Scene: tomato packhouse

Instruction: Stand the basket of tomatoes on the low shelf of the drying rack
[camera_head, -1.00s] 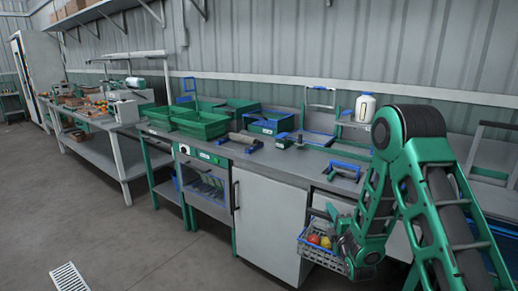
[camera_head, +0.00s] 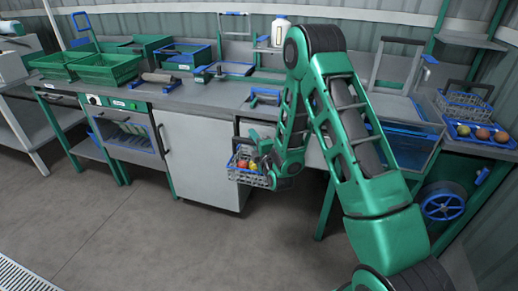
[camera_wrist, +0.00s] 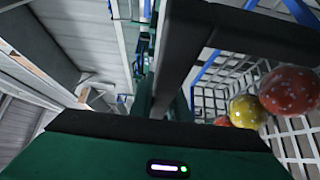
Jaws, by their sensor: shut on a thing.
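My gripper (camera_head: 262,150) is shut on the dark handle of a wire basket (camera_head: 246,178) with blue trim. The basket hangs in front of the grey bench, below the worktop. It holds red and yellow tomatoes (camera_head: 243,164). In the wrist view the dark handle (camera_wrist: 185,50) runs up between the fingers, and the basket's white wire mesh (camera_wrist: 290,142) shows at right with speckled red and yellow tomatoes (camera_wrist: 248,111). My forearm hides part of the basket. A green-framed unit with shelves (camera_head: 470,38) stands at upper right; I cannot tell whether it is the drying rack.
A second wire basket (camera_head: 465,106) and a blue tray (camera_head: 492,143) of tomatoes sit on the right bench. A blue wheel (camera_head: 443,203) is under the right bench. The floor at front left is clear.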

